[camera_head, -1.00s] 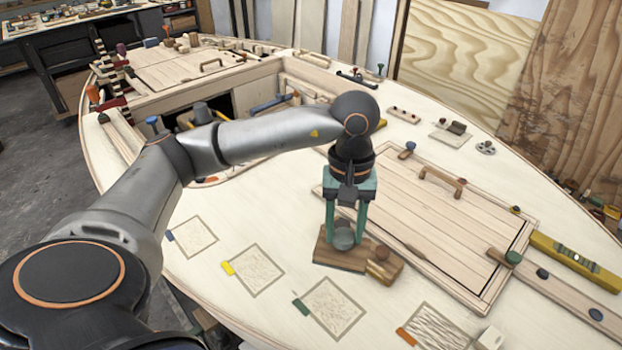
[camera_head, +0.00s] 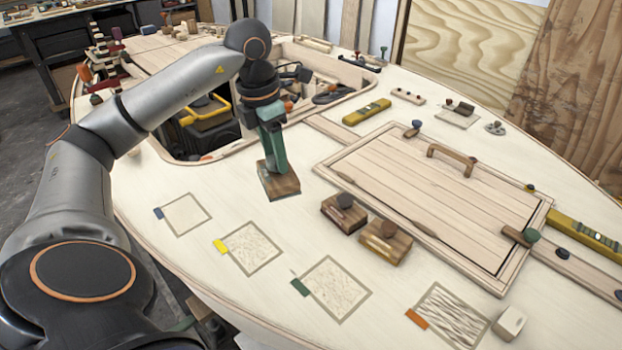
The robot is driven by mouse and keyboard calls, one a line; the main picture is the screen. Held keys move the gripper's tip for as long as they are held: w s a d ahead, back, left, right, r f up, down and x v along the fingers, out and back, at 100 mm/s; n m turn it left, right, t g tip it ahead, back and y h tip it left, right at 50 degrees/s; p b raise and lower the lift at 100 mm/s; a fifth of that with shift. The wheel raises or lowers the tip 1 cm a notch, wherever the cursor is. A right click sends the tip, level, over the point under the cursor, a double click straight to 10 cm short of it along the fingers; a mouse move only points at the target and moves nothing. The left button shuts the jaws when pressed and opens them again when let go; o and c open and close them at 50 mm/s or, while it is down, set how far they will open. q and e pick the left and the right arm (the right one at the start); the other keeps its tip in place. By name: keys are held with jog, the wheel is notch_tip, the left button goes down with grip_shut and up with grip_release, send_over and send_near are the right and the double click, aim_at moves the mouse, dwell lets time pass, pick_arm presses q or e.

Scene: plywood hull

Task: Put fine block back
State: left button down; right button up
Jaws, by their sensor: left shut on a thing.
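My left gripper (camera_head: 272,150) is shut on a brown wooden block (camera_head: 280,184), with its fingers pointing down. Whether the block touches the pale deck or hangs just above it, I cannot tell. Any marking showing its grade is hidden or too small to read. Two similar blocks with dark round knobs stand side by side to the right, a darker one (camera_head: 336,218) and a lighter brown one (camera_head: 383,247). Four outlined patches lie in front, with blue (camera_head: 186,214), yellow (camera_head: 250,249), green (camera_head: 337,290) and orange (camera_head: 449,312) tabs. My right gripper is not in view.
A framed hatch (camera_head: 430,205) with a handle lies right of the blocks. A deep opening holding a yellow-handled toolbox (camera_head: 208,114) is behind my left gripper. A small white block (camera_head: 509,322) sits by the orange-tabbed patch.

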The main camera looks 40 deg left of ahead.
pick_arm(q)
jog(key=n, duration=0.1)
jog(key=a+n, duration=0.1)
jog(key=a+n+b, duration=0.1)
jog(key=shift+s+a+r+n+y, duration=0.15)
jog(key=shift+s+a+n+y, duration=0.15)
jog(key=shift+n, duration=0.1)
jog(key=shift+w, duration=0.15)
jog(key=shift+w+a+f+p, duration=0.15)
jog(key=shift+w+f+p, duration=0.25)
jog(key=shift+w+f, duration=2.95)
jog(key=shift+w+a+f+p, duration=0.1)
jog(key=shift+w+f+p, duration=0.25)
jog(key=shift+w+f, duration=2.95)
jog(key=shift+w+r, duration=0.2)
jog(key=shift+f, duration=0.15)
jog(key=shift+c, duration=1.8)
grip_release()
notch_tip(320, 180, up, 12)
jog(key=s, duration=0.1)
jog(key=shift+s+p, duration=0.2)
jog(key=shift+p, duration=0.2)
